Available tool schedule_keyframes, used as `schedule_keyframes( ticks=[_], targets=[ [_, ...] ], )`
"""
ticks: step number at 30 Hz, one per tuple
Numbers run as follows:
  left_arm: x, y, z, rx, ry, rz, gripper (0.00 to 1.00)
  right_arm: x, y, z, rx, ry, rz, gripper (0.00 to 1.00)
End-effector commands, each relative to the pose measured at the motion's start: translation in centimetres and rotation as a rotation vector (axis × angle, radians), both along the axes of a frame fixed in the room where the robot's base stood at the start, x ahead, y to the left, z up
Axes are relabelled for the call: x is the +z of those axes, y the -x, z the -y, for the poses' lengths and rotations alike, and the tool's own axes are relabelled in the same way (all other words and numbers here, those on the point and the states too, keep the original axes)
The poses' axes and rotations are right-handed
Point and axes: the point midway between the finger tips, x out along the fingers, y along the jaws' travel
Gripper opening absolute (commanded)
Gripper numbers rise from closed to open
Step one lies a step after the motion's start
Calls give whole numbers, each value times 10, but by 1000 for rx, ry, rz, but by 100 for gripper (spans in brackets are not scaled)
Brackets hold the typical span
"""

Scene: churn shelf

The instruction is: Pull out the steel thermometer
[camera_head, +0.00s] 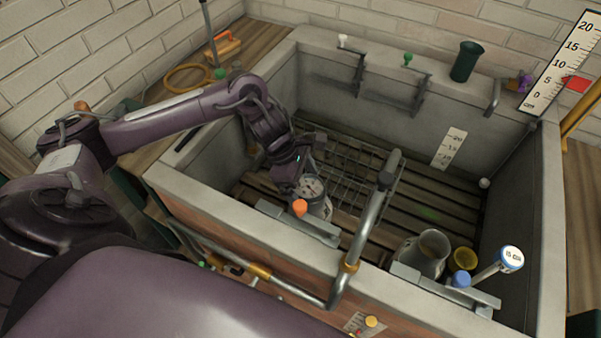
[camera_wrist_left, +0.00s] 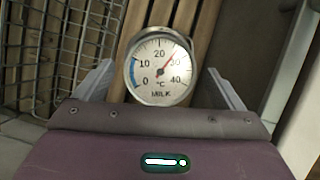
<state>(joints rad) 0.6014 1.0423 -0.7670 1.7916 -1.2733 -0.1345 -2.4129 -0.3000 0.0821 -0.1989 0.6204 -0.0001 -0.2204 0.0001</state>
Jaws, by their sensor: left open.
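The steel thermometer has a round white dial marked in °C with "MILK" and a red needle; it fills the middle of the left wrist view (camera_wrist_left: 158,72). In the head view its pale dial (camera_head: 309,187) shows at the near left inside the stone trough, just below my left gripper (camera_head: 302,172). In the left wrist view my left gripper's two fingers stand apart, one on each side of the dial, with gaps between. The gripper holds nothing. The thermometer's stem is hidden behind the dial. My right gripper is not in view.
The stone trough (camera_head: 208,203) has a slatted floor and a wire rack (camera_head: 345,165). A bent metal pipe (camera_head: 372,225) rises over its near wall. A green cup (camera_head: 466,62) stands on the far ledge.

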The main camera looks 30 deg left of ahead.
Motion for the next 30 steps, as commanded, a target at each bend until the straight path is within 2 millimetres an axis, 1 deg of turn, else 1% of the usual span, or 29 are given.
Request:
schedule_keyframes(
  ticks=[3, 9, 13, 19, 20, 30],
  targets=[
    [-16, -1, 8, 1, 1, -3, 90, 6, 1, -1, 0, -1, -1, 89],
    [-35, -3, 16, -1, 0, -2, 90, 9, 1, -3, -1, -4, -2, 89],
    [-39, -4, 17, 0, -1, -1, 90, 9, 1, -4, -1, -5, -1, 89],
    [-40, -4, 17, 0, -1, 0, 90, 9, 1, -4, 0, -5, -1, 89],
    [-40, -4, 17, 0, -1, 0, 89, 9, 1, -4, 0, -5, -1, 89],
    [-40, -4, 17, -1, -1, 0, 44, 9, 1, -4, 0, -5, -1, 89]
  ],
)
